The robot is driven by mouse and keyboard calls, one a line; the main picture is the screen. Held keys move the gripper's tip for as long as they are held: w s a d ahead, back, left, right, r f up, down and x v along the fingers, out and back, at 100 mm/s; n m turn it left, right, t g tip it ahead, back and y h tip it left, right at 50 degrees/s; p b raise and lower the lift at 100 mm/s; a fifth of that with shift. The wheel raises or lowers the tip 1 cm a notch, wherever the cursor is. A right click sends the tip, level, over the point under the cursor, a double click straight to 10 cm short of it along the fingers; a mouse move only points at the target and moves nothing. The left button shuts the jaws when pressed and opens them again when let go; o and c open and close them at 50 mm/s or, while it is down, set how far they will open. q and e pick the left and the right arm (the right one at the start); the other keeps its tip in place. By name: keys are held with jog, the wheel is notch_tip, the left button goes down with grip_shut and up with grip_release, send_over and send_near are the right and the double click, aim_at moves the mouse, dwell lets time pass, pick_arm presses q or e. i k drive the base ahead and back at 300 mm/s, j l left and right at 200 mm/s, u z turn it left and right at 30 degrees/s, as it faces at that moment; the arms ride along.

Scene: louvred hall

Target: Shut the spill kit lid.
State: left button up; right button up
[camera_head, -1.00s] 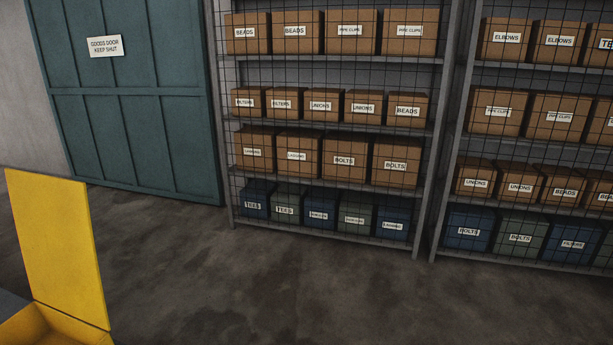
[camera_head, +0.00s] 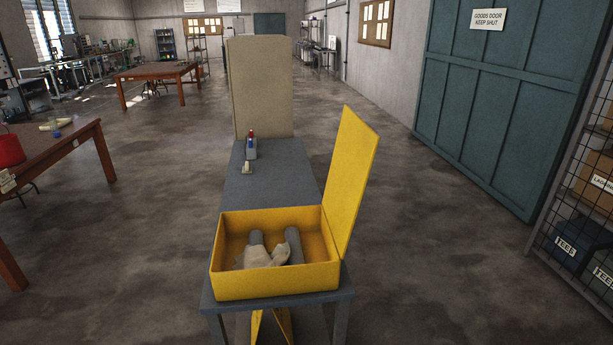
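The spill kit is a yellow open-topped box (camera_head: 275,285) at the near end of a narrow grey table. Its yellow lid (camera_head: 352,175) stands up, open, along the box's right side, leaning slightly outward to the right. Inside the box are grey rolls (camera_head: 294,246) and a crumpled pale cloth or bag (camera_head: 262,256).
The grey table (camera_head: 268,185) holds a small grey holder with red and blue items (camera_head: 251,147) and a small pale object (camera_head: 246,168). A beige panel (camera_head: 262,88) stands at its far end. A wooden table (camera_head: 60,160) with a red bucket (camera_head: 10,150) is left.

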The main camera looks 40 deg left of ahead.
aim_at(356, 144)
jog(key=i+l+u, duration=0.15)
jog(key=u, duration=0.25)
jog(key=i+l+u, duration=0.1)
jog(key=l+u, duration=0.3)
jog(key=i+l+u, duration=0.1)
jog(key=u, duration=0.35)
jog(key=i+l+u, duration=0.1)
jog(key=l+u, duration=0.25)
jog(key=l, duration=0.15)
jog(key=l+u, duration=0.4)
jog(key=l, duration=0.15)
